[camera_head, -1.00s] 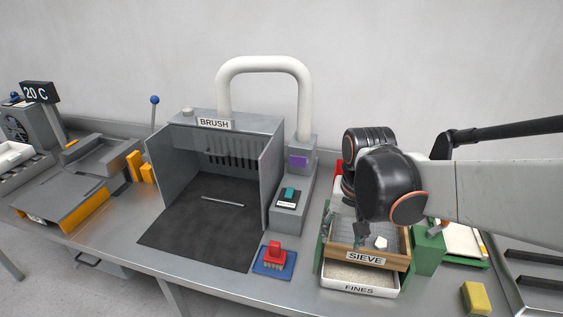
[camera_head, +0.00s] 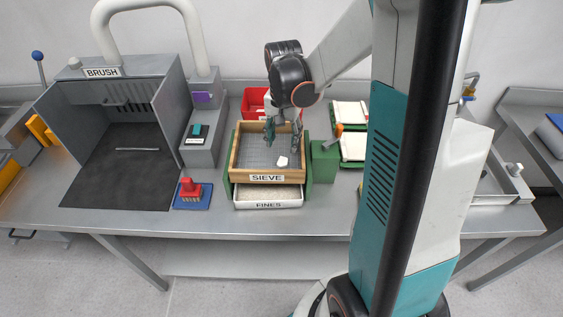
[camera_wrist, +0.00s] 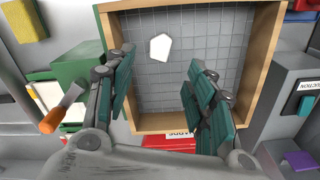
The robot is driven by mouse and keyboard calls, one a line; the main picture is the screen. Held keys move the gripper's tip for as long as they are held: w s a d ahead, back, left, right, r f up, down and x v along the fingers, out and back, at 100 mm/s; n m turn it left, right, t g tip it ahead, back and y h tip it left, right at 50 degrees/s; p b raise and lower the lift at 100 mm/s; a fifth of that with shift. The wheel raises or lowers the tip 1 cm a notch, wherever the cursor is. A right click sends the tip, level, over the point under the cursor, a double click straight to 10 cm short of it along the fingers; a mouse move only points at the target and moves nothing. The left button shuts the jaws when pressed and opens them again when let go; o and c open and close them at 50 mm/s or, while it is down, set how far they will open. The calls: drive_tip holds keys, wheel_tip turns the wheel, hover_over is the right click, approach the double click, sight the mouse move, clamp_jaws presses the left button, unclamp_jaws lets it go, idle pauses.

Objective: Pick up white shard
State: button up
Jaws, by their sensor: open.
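The white shard (camera_head: 282,161) lies on the mesh of the wooden sieve (camera_head: 267,178), near its front right corner in the head view. In the wrist view the white shard (camera_wrist: 160,47) is a small pale polygon on the grey mesh, near the sieve's left wall. My gripper (camera_head: 283,131) is over the back part of the sieve, pointing down. In the wrist view my gripper (camera_wrist: 160,85) is open and empty, with its two teal fingers apart. The shard shows beyond the fingertips, nearer the left finger, and nothing hides it there.
A white fines tray (camera_head: 268,196) sits under the sieve. A green block (camera_head: 324,163) stands to the sieve's right, with an orange-handled tool (camera_head: 340,130) near it. A red bin (camera_head: 256,101) stands behind. A red brush (camera_head: 190,188) on a blue pad is at left.

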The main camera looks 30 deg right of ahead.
sight(283, 161)
drive_tip(key=shift+s+a+f+b, duration=0.1)
drive_tip(key=shift+f+b, duration=0.45)
drive_tip(key=shift+f, duration=1.45)
drive_tip(key=shift+s+f+b, duration=0.1)
drive_tip(key=shift+f+b, duration=0.4)
drive_tip(key=shift+f, duration=1.45)
drive_tip(key=c, duration=1)
